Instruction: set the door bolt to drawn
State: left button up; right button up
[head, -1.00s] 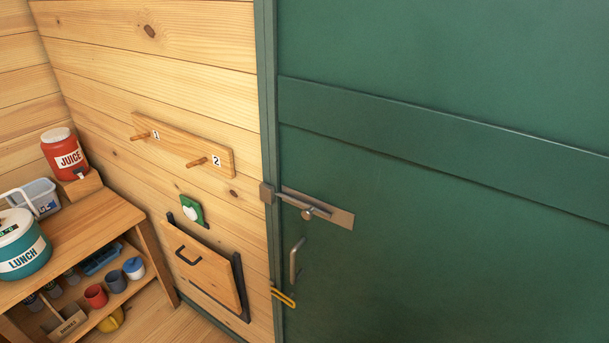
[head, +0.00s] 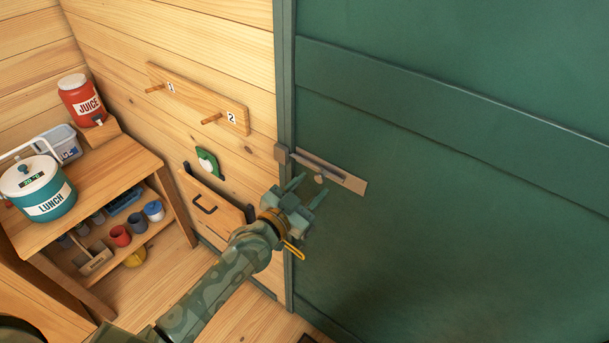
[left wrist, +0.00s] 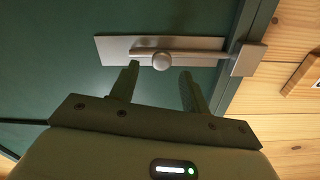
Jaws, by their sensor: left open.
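The door bolt is a metal rod with a round knob (head: 319,179) on a flat plate (head: 352,183) on the green door (head: 430,230). Its rod reaches toward the keeper (head: 281,153) on the frame at the left. In the left wrist view the plate (left wrist: 112,50), knob (left wrist: 163,61) and keeper (left wrist: 246,59) show clearly, and the rod's end meets the keeper. My left gripper (head: 311,185) is open just below the bolt. In the left wrist view its fingertips (left wrist: 159,75) stand either side of the knob, slightly below it, with no visible contact. My right gripper is out of view.
A peg board (head: 200,97) and a fold-down wooden panel (head: 208,208) are on the wall left of the door.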

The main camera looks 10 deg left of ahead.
aim_at(319, 179)
pick_arm(q)
jog(key=x, duration=0.3)
jog(key=shift+w+d, duration=0.1)
jog(key=shift+w, duration=0.7)
jog(key=shift+d, duration=0.1)
grip_shut()
jog(key=d+p, duration=0.1)
jog(key=s+d, duration=0.1)
jog(key=d, duration=0.1)
jog(key=shift+s+r+p, duration=0.1)
jog(key=shift+r+p, duration=0.05)
jog(key=shift+p, duration=0.2)
jog(key=shift+s+d, duration=0.1)
jog(key=shift+d, duration=0.2)
